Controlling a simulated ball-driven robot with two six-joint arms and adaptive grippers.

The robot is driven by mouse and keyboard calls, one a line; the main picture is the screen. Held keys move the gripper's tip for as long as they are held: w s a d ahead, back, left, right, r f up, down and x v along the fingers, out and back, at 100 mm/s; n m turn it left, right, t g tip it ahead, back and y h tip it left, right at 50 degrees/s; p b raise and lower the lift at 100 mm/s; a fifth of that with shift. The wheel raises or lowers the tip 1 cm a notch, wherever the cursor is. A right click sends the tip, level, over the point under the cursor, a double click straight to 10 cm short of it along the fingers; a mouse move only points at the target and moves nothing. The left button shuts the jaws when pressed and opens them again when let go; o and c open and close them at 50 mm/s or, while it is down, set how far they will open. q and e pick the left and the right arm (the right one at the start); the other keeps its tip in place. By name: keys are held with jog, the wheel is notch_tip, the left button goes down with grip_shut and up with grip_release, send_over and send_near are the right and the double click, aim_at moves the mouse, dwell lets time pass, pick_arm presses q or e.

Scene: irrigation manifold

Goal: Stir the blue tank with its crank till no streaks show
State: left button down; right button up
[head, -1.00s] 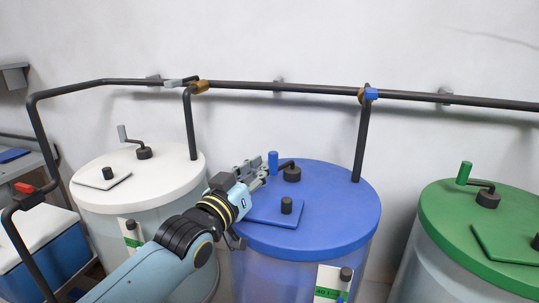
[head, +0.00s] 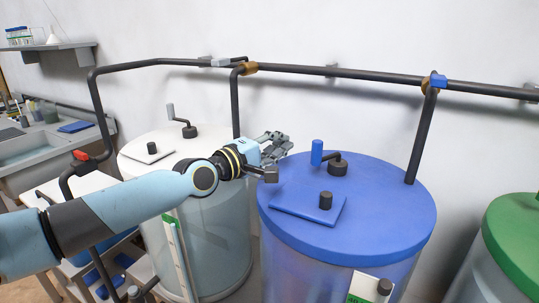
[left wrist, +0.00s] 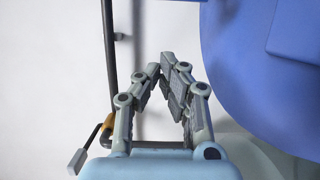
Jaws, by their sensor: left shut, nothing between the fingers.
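The blue tank (head: 350,215) stands right of centre in the head view, with a blue lid. Its crank (head: 336,165) rises from the lid's far side, with an upright blue handle (head: 317,152) at its left end. A square blue hatch with a black knob lies on the lid. My left gripper (head: 283,140) is shut and empty, left of the handle and apart from it. In the left wrist view its fingers (left wrist: 167,62) meet at the tips beside the edge of the blue lid (left wrist: 245,70). The tank's contents are too faint to show streaks clearly. My right gripper is not in view.
A white-lidded tank (head: 140,165) stands behind my left arm. A green-lidded tank (head: 520,230) is at the right edge. A dark pipe (head: 330,71) runs along the wall, with a drop pipe (head: 421,140) down to the blue lid. A sink (head: 30,145) is far left.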

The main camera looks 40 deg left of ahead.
pick_arm(q)
jog(key=w+b, duration=0.1)
jog(key=w, duration=0.2)
jog(key=shift+w+d+f+b, duration=0.1)
jog(key=shift+w+f+b, duration=0.05)
jog(key=shift+w+b, duration=0.2)
jog(key=d+p, duration=0.1)
jog(key=s+d+p, duration=0.1)
jog(key=d, duration=0.1)
jog(key=shift+s+r+p, duration=0.15)
jog(key=shift+r+p, duration=0.15)
jog(key=shift+p, duration=0.1)
jog(key=shift+s+d, duration=0.2)
jog(key=shift+d, duration=0.15)
jog(key=shift+f, duration=0.15)
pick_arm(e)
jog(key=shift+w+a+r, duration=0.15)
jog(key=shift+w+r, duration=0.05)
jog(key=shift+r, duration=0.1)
pick_arm(q)
jog(key=shift+w, duration=0.1)
jog(key=shift+d, duration=0.15)
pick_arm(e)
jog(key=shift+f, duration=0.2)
pick_arm(q)
jog(key=shift+s+d, duration=0.2)
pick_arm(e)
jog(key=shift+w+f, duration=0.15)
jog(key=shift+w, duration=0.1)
